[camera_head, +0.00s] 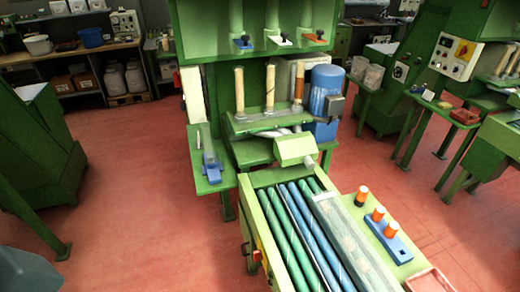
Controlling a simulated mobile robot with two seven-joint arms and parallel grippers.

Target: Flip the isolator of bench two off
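A yellow plate with a small red knob, like an isolator (465,50), sits on a pale control panel (455,57) on the green machine at the upper right. Its knob position is too small to read. A second small yellow and red fitting (257,256) is on the left side of the roller bench (249,222) in the middle; I cannot tell whether it is a switch. No bench number is legible, so I cannot tell which is bench two. Neither of my grippers is in view.
A blue motor (325,92) is on the central machine. Green machines stand left and right. Open red floor (130,190) lies left of the bench, with more floor (385,185) to its right.

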